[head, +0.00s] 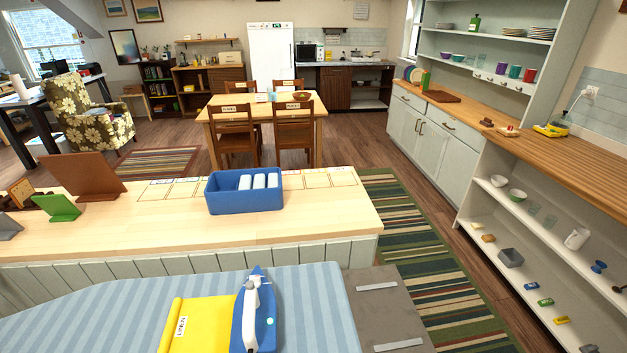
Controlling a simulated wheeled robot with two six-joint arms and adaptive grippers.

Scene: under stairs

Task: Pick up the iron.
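The iron (246,312) is blue and white and sits on the blue-striped ironing board (310,305) at the bottom centre of the head view. Its pointed end faces away, toward the counter. A yellow folded cloth (195,325) with a white label lies directly to its left. The iron covers or adjoins the cloth's right edge; I cannot tell which. The iron's near end is close to the bottom of the picture. Neither of my grippers shows in the head view.
A grey panel with two metal strips (388,300) adjoins the board's right end. Behind the board, a wooden counter (330,215) holds a blue bin (245,205) with white items in it. Open shelves (540,235) with small objects stand at the right. A striped rug (430,270) covers the floor between.

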